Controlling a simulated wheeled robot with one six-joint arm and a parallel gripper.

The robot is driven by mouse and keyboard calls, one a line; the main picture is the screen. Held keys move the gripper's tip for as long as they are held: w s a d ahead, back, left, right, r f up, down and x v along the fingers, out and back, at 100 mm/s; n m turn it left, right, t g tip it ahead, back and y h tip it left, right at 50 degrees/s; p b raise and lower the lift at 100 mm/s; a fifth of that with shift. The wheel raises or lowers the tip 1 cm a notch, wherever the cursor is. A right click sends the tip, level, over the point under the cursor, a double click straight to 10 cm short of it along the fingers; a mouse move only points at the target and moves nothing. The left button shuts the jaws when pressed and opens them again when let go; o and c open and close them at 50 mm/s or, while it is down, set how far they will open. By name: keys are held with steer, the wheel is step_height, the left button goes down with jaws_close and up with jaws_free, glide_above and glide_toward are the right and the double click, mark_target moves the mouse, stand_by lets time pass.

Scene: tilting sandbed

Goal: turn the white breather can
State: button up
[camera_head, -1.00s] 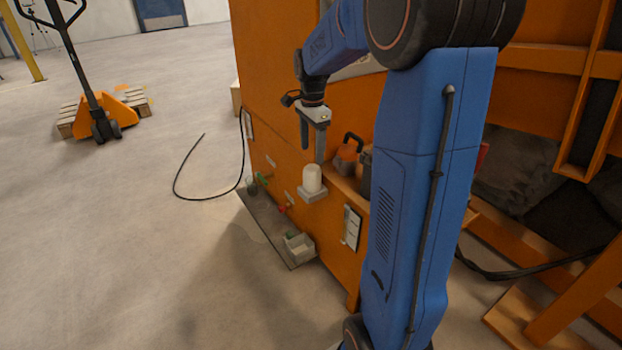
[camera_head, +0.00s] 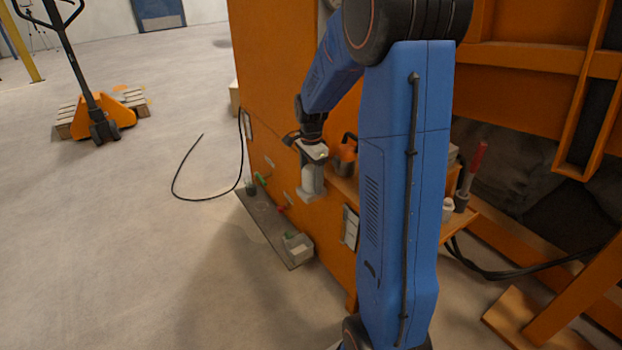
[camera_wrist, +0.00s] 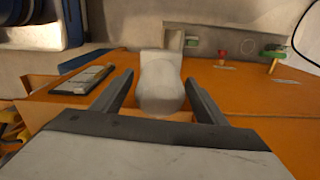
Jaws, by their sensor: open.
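The white breather can (camera_head: 309,183) stands on a small pale bracket (camera_head: 308,198) on the side of the orange cabinet. In the wrist view the can (camera_wrist: 160,92) is a rounded white cylinder between my two fingers. My gripper (camera_head: 312,180) points down over the can in the head view and covers part of it. In the wrist view my gripper (camera_wrist: 158,92) is open, one finger on each side of the can, with a gap visible near each fingertip. Whether the lower part of the can is touched cannot be told.
The orange cabinet (camera_head: 285,100) rises right behind the can. Below it a grey ledge (camera_head: 265,225) carries a pale box (camera_head: 298,247). Green and red valve handles (camera_head: 261,179) sit to the left.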

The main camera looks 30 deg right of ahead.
steer(key=c, duration=1.1)
steer(key=shift+n, duration=0.3)
steer(key=n, duration=0.9)
steer(key=shift+n, duration=0.4)
